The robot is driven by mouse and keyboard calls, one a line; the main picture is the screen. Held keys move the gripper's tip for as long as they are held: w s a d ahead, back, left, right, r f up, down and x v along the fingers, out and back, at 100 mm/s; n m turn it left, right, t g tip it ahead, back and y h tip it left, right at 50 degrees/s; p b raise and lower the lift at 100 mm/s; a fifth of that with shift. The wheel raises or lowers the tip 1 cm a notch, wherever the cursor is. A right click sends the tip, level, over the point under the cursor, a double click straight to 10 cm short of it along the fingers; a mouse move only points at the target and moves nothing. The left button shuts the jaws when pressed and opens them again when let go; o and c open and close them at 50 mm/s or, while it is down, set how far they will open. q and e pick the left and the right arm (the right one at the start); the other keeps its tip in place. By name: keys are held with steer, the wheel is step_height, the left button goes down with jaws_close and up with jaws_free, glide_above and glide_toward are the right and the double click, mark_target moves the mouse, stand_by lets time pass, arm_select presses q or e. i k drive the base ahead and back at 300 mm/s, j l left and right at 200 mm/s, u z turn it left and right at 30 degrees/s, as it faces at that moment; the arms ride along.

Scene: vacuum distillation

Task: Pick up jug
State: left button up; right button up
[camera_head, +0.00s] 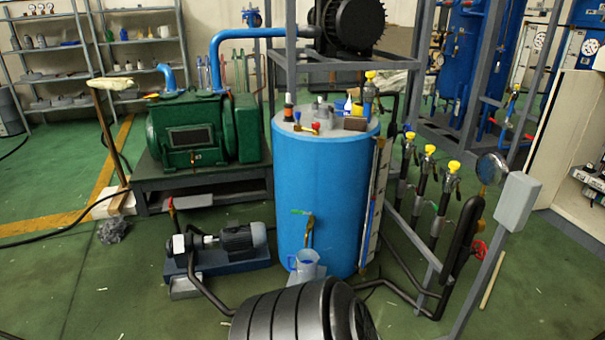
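A small translucent jug (307,261) with its handle on the left stands low in front of the large blue tank (322,190), right of the picture's middle. It is below a brass tap (309,231) with a green lever on the tank's front. The jug looks upright; its contents and what it rests on are hard to make out. Neither of my grippers shows in the head view.
A dark ribbed rounded shape fills the bottom middle, just in front of the jug. A small pump (238,241) on a blue base stands left of the tank. Black pipes and valves (460,240) stand to the right. Green floor (90,290) is mostly free at lower left.

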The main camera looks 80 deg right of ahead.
mark_target(308, 260)
steer(key=z, duration=2.75)
